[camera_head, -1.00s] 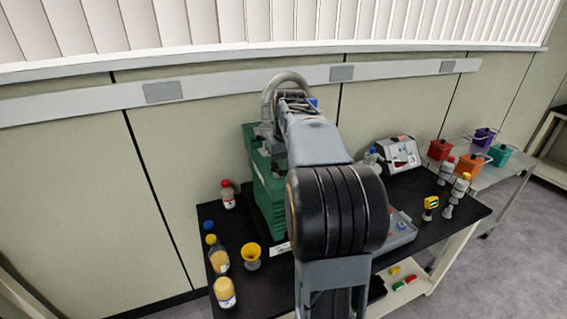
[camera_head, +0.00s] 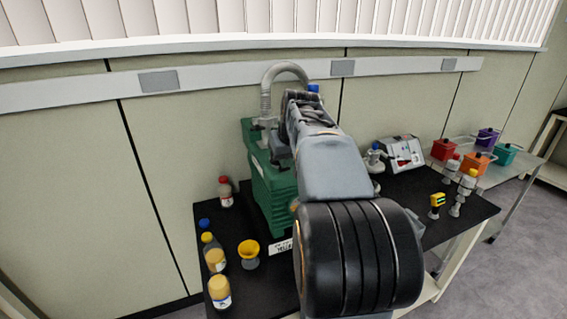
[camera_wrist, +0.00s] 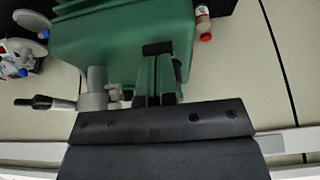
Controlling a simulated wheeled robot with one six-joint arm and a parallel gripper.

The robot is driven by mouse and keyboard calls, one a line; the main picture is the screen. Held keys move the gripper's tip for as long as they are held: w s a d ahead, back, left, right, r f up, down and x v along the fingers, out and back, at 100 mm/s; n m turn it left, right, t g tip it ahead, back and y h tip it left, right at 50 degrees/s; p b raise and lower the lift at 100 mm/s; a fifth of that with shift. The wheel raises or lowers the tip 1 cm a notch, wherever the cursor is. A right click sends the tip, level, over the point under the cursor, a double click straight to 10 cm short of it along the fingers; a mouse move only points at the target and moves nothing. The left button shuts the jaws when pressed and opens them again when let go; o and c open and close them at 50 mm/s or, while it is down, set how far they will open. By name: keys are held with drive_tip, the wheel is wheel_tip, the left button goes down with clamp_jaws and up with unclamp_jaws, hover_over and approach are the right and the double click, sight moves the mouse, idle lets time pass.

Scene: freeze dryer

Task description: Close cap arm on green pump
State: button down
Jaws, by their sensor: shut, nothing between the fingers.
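The green pump (camera_head: 272,195) stands on the black table top, partly hidden behind my arm in the head view. Its green body (camera_wrist: 105,35) fills the upper middle of the wrist view. A grey metal fitting (camera_wrist: 93,98) with a black-ended rod (camera_wrist: 40,103) sticks out beside the body there. I cannot tell which part is the cap arm or whether it is closed. My gripper (camera_wrist: 157,49) is shut and empty, seen against the green body; contact is unclear. In the head view my arm hides the fingers.
A grey corrugated hose (camera_head: 268,85) arches above the pump. Bottles (camera_head: 220,292) and a yellow funnel (camera_head: 248,254) stand at the table's left. A white instrument (camera_head: 402,153) and flasks stand at the right. The wall is close behind.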

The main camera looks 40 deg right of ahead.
drive_tip(key=shift+r, duration=0.1)
idle(0.4)
drive_tip(key=w+p+v, duration=0.1)
drive_tip(key=p+v, duration=0.2)
drive_tip(key=v, duration=1)
drive_tip(key=shift+r+p, duration=0.35)
drive_tip(key=shift+r, duration=0.2)
